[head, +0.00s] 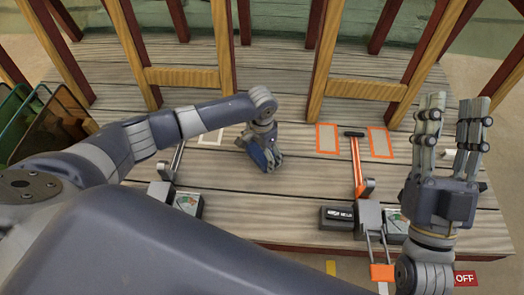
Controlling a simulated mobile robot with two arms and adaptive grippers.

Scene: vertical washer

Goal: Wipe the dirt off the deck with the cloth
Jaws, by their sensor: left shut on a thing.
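My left gripper (264,160) reaches down to the wooden deck (300,200) near the middle of the view. It is shut on a small dark blue piece, which looks like the cloth (257,155), at deck level. The gripper hides much of the cloth, and I cannot tell how firmly it touches the boards. I cannot make out a distinct dirt patch on the grey planks. My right gripper (455,115) is at the right, fingers pointing up and apart, open and empty.
An orange lever (357,165) stands right of the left gripper, between orange outlined panels (327,138). Another lever (178,155) stands left, partly behind my arm. Wooden railings (185,77) close off the back.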

